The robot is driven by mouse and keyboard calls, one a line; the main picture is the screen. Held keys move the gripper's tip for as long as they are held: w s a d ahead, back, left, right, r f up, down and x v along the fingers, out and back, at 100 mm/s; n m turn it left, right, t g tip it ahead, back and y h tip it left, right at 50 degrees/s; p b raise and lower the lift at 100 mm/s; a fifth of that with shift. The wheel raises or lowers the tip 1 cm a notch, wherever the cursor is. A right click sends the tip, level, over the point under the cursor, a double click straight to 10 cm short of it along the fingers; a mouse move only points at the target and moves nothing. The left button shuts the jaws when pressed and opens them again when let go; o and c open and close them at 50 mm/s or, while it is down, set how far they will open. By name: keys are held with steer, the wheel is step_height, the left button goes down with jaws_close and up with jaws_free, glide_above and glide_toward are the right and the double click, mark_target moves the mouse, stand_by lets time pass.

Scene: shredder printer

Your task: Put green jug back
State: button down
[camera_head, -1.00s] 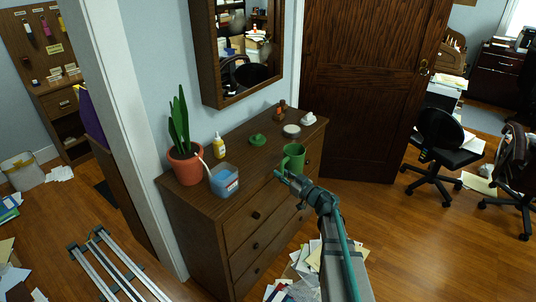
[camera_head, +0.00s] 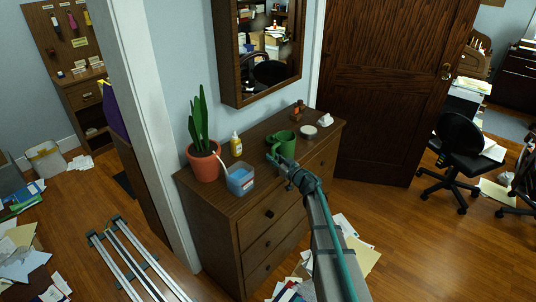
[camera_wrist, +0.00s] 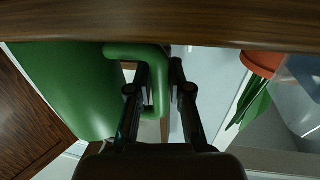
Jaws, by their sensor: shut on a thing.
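The green jug (camera_head: 284,142) is upright over the middle of the dresser top (camera_head: 218,194), in front of the mirror cabinet. My gripper (camera_head: 277,161) is at its near side, shut on its handle. In the wrist view, the jug's body (camera_wrist: 65,85) fills the left, and the handle (camera_wrist: 136,52) runs between the fingers of my gripper (camera_wrist: 160,80). The wood surface crosses the top of that view, close to the jug. I cannot tell whether the jug touches the dresser. The flat green piece seen earlier is hidden now, apparently by the jug.
A potted plant (camera_head: 204,164), a blue-filled container (camera_head: 240,180) and a yellow bottle (camera_head: 236,144) stand left of the jug. A brown bottle (camera_head: 297,110), a round dish (camera_head: 309,132) and a white item (camera_head: 325,119) stand right. Papers lie on the floor.

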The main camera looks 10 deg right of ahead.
steer(key=p+x, duration=0.1)
steer(key=x, duration=0.2)
steer(key=shift+w+a+r, duration=0.1)
steer(key=shift+w+a, duration=0.1)
steer(key=shift+w, duration=0.05)
steer(key=shift+f, duration=0.35)
steer(key=c, duration=1.1)
jaws_free()
steer(key=shift+s, duration=0.1)
steer(key=shift+r, duration=0.1)
